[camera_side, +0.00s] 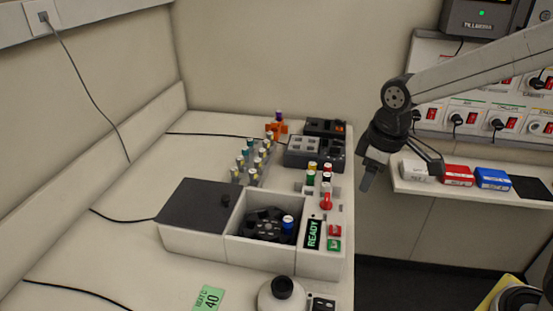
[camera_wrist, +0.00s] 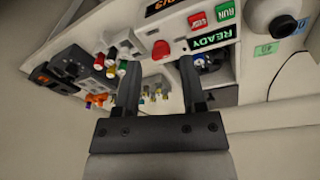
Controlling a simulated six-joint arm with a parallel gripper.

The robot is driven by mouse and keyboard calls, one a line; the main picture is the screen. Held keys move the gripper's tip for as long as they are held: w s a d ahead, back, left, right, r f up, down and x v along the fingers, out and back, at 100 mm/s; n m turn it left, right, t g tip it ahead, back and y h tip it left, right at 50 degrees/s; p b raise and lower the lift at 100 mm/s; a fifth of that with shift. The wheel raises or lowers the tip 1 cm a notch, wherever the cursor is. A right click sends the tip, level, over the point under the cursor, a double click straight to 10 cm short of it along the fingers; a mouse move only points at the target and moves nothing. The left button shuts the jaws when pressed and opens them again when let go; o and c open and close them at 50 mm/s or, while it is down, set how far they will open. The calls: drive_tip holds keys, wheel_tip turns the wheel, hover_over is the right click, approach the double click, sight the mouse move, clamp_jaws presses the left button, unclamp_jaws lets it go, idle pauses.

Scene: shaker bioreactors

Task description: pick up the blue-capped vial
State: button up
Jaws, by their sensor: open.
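A blue-capped vial (camera_side: 288,223) sits in the black rotor (camera_side: 265,226) inside the open bay of the white shaker unit. It also shows as a small blue spot (camera_wrist: 199,63) just past the right finger in the wrist view, where its body is hidden. My gripper (camera_side: 368,178) hangs in the air to the right of the unit, well apart from the vial and higher than the bench. Its two fingers (camera_wrist: 160,72) stand apart with nothing held between them.
A rack of several vials (camera_side: 254,165) stands behind the bay. An orange holder (camera_side: 277,129) with a purple-topped item and dark blocks (camera_side: 315,152) are at the back. The dark lid (camera_side: 197,203) lies left, the READY panel (camera_side: 313,234) right. A shelf (camera_side: 470,190) carries coloured boxes.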

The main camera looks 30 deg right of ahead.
drive_tip(key=w+a+n, duration=0.5)
drive_tip(key=n+g, duration=0.2)
drive_tip(key=n, duration=0.4)
hover_over(288, 219)
drive_tip(key=f, duration=0.2)
drive_tip(key=shift+s+f, duration=0.1)
drive_tip(key=shift+f, duration=3.45)
drive_tip(key=shift+f, duration=0.1)
drive_tip(key=shift+f, duration=2.5)
drive_tip(key=shift+c, duration=0.2)
clamp_jaws()
